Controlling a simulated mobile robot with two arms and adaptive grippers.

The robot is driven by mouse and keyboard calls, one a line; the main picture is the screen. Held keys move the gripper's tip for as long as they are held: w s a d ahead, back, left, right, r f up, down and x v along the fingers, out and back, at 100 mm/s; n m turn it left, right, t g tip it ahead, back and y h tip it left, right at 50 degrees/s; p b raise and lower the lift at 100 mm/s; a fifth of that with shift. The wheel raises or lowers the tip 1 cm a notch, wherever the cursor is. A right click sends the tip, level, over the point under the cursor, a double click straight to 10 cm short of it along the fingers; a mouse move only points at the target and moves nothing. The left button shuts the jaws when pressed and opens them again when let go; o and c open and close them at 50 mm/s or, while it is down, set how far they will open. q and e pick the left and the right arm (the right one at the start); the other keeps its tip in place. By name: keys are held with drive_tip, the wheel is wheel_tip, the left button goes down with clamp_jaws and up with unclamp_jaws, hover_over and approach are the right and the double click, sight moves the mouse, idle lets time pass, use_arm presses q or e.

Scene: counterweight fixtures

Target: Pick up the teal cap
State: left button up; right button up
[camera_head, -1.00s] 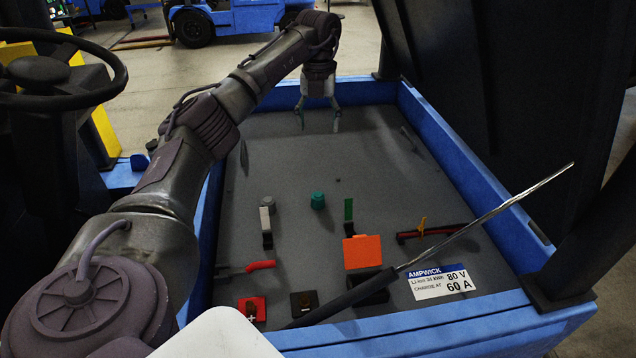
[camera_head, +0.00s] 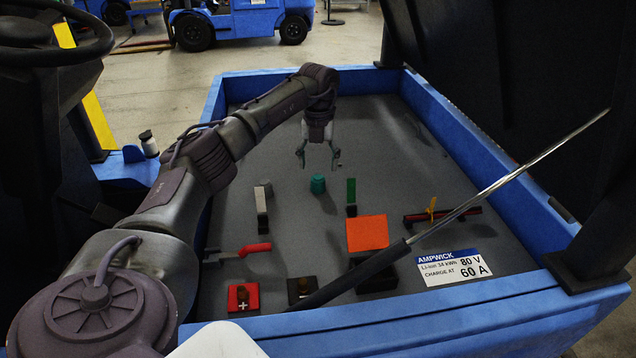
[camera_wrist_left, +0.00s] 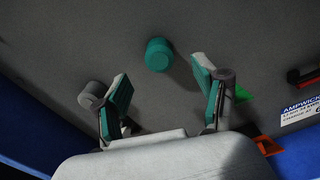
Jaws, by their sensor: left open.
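The teal cap (camera_head: 318,184) is a small ribbed cylinder standing on the grey floor of the blue-walled tray. My left gripper (camera_head: 319,160) is open and empty, pointing down above and slightly behind the cap in the head view. In the left wrist view, the cap (camera_wrist_left: 159,55) lies beyond the open fingertips (camera_wrist_left: 160,75), roughly centred between them and apart from both. No right gripper shows.
An orange block (camera_head: 367,232), red-handled lever (camera_head: 252,250) and terminals (camera_head: 242,297) lie nearer. A metal rod (camera_head: 510,176) slants across the right. Blue walls (camera_head: 470,150) bound the tray.

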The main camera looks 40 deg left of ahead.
sight(318, 177)
use_arm(q)
drive_tip(key=shift+f+p, duration=0.4)
drive_tip(key=shift+f, duration=2.4)
drive_tip(key=c, duration=0.8)
